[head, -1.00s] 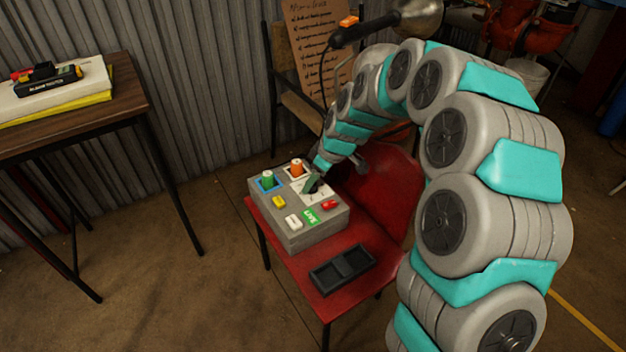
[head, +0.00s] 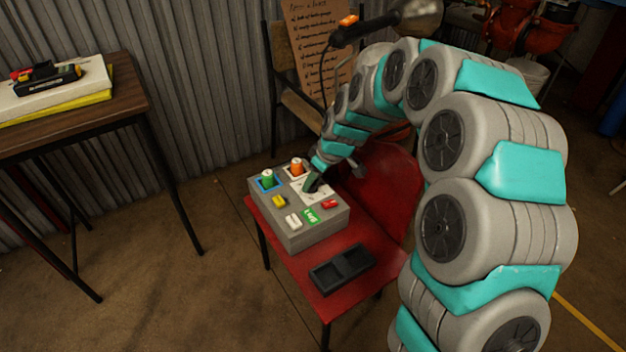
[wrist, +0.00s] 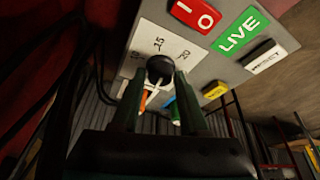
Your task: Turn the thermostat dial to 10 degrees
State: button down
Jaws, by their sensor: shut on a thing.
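The thermostat dial (wrist: 160,67) is a round black knob on a white scale plate (wrist: 152,33) in the wrist view. The plate carries printed numbers; 15 and 20 can be made out beside the dial. A white pointer mark shows at the dial's lower side. My gripper (wrist: 157,82) is shut on the dial, one dark green finger on each side. In the head view my gripper (head: 311,186) reaches down onto the grey control box (head: 318,232), hiding the dial.
The box also has a green knob (head: 267,179), an orange knob (head: 297,167), a red switch (head: 329,204), a yellow button (head: 279,201), a white button (head: 293,221) and a green LIVE label (head: 311,215). It stands on a red chair (head: 315,297) beside a black tray (head: 342,269).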

jog(key=m+t+h, duration=0.1)
jog(key=m, duration=0.3)
jog(key=shift+s, duration=0.1)
jog(key=m+h, duration=0.1)
jog(key=m, duration=0.1)
jog(key=m+t+h, duration=0.1)
jog(key=m, duration=0.2)
jog(key=shift+a+r+m, duration=0.1)
jog(key=shift+a+m, duration=0.1)
jog(key=shift+m, duration=0.1)
jog(key=m+h, duration=0.2)
jog(key=m, duration=0.3)
jog(key=shift+a, duration=0.1)
jog(key=shift+a+m+g+h+b, duration=0.1)
jog(key=shift+m+g+h+b, duration=0.25)
jog(key=shift+m, duration=0.75)
jog(key=shift+a+m+g+h+b, duration=0.1)
jog(key=shift+m+g+h+b, duration=0.25)
jog(key=shift+m, duration=0.75)
jog(key=shift+c, duration=2.2)
grip_release()
